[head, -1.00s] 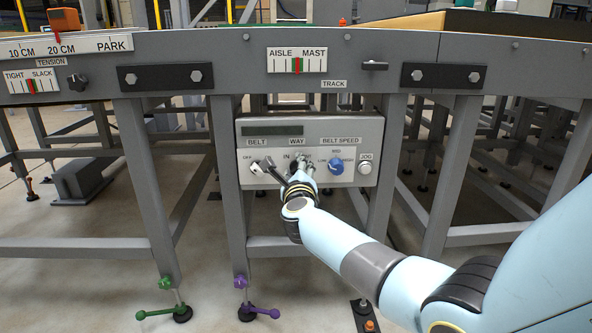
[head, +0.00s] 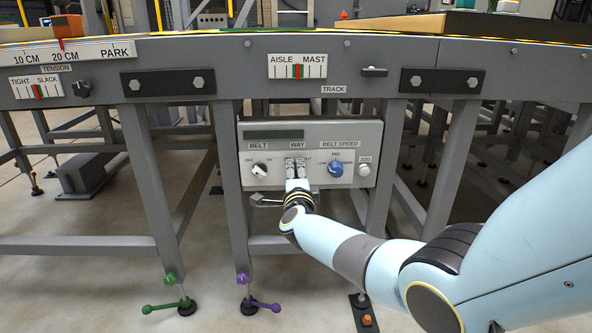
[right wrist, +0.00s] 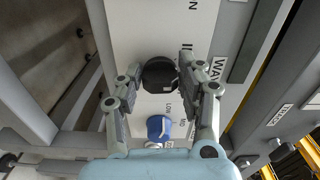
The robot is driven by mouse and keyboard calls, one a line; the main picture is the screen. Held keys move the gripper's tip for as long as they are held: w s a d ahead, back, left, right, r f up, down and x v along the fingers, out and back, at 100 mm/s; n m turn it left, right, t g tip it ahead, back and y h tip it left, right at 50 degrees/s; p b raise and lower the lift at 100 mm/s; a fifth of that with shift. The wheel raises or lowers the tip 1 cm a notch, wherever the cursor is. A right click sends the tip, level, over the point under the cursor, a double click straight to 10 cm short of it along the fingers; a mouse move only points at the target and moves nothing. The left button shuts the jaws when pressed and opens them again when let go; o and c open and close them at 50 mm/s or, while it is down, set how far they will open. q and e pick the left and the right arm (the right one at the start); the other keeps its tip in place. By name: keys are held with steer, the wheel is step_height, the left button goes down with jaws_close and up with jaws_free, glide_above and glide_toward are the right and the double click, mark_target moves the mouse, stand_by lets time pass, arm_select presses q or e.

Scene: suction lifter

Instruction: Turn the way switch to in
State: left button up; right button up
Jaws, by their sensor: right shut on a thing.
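The control panel (head: 345,128) hangs under the conveyor frame. Its way switch is hidden behind my right gripper (head: 297,168) in the head view, below the WAY label (head: 297,144). In the right wrist view the way switch is a round black knob (right wrist: 159,74) with a small light mark. It sits between the two fingers of my right gripper (right wrist: 155,88), which is shut on it. I cannot tell for sure which word the knob points to. My left gripper is not in view.
The black-and-white belt switch (head: 260,170) is left of my right gripper. The blue belt speed knob (head: 336,169) and the pale jog button (head: 363,170) are to the right. The grey conveyor rail (head: 230,75) runs above, and a grey leg (head: 231,190) stands left of the panel.

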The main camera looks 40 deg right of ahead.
steer(key=n+p, duration=0.1)
steer(key=n, duration=0.3)
steer(key=shift+f+n, duration=0.15)
steer(key=shift+n, duration=0.15)
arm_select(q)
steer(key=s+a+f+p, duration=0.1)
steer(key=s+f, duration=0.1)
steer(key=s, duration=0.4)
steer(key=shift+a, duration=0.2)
arm_select(e)
steer(key=shift+f+n, duration=0.2)
steer(key=shift+n, duration=1.7)
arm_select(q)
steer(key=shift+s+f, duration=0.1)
arm_select(e)
steer(key=shift+s, duration=0.1)
steer(key=o, duration=1.1)
steer(key=v, duration=1.2)
steer(key=shift+d, duration=0.1)
